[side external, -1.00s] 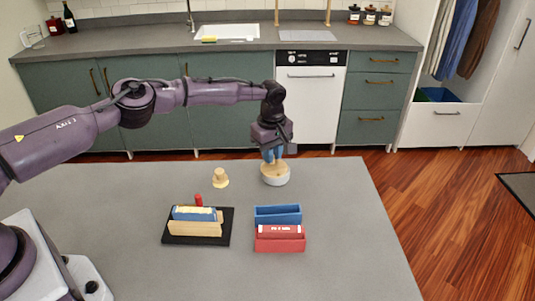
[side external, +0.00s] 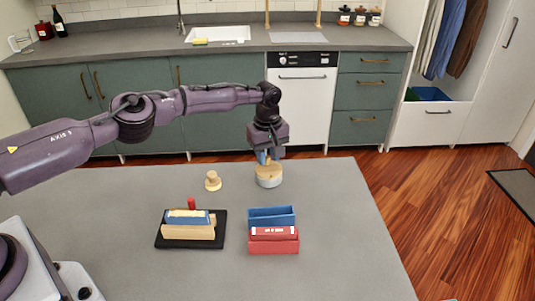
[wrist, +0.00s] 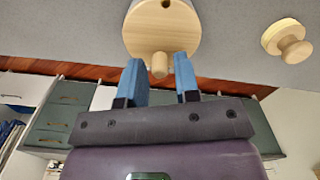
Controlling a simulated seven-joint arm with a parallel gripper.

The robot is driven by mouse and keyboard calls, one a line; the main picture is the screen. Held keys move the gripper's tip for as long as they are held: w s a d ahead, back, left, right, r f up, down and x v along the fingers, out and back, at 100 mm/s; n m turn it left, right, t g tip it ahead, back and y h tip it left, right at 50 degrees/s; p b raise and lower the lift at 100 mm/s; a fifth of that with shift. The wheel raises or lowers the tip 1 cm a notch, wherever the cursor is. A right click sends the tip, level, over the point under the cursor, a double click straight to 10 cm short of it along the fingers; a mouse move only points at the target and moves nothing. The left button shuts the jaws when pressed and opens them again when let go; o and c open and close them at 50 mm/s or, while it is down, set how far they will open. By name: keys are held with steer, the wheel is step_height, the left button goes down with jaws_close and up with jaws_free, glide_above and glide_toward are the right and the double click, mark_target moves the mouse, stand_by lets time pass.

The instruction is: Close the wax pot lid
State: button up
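The wax pot (side external: 269,182) is a short round pale grey pot near the back edge of the grey table in the side view. Its round wooden lid (wrist: 163,32) covers most of its top in the wrist view, with a small dark hole and a short wooden peg (wrist: 159,65). I cannot tell whether the lid sits fully down. My gripper (side external: 265,160) points down just over the pot. In the wrist view its blue fingers (wrist: 158,66) stand apart on either side of the peg, with gaps showing between them and it.
A wooden knobbed piece (side external: 212,182) stands left of the pot. Nearer the front are a black tray (side external: 163,240) with a cream and blue holder, a small red item (side external: 191,203), and blue (side external: 271,212) and red (side external: 274,247) boxes. The table's right side is clear.

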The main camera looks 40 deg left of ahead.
mark_target(268, 156)
steer(key=shift+o, duration=0.7)
step_height(268, 156, up, 13)
